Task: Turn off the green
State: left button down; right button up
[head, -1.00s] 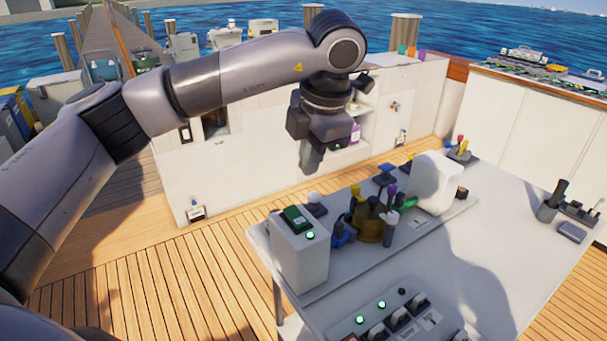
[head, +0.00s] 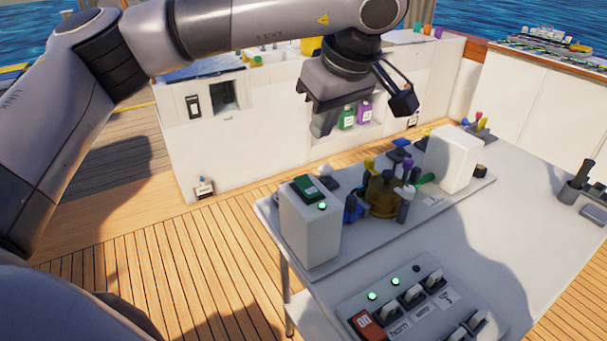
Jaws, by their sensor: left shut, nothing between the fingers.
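A green rocker switch (head: 309,187) sits on top of a white box (head: 310,232) at the near left of the raised shelf on the table. A small green light (head: 322,206) glows beside it on the box top. My left gripper (head: 325,122) is shut and empty. It hangs in the air, above and beyond the box in the picture, clear of the switch. My right gripper is not in view.
A sloped panel (head: 350,313) at the table's front holds a red switch (head: 367,323), several levers and two lit green lights (head: 384,289). A brown pot (head: 383,196) of tools stands right of the box. The table's right side (head: 510,225) has free room.

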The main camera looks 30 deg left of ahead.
aim_at(301, 183)
pick_arm(q)
jog(key=shift+m, duration=0.5)
jog(key=p+x, duration=0.1)
jog(key=x, duration=1.3)
jog(key=shift+d, duration=0.1)
jog(key=shift+w+a+f+h, duration=0.1)
jog(key=shift+a+f+h, duration=0.2)
jog(key=shift+h, duration=0.2)
jog(key=shift+d, duration=0.1)
jog(key=shift+d+f+g, duration=0.15)
jog(key=shift+g, duration=0.15)
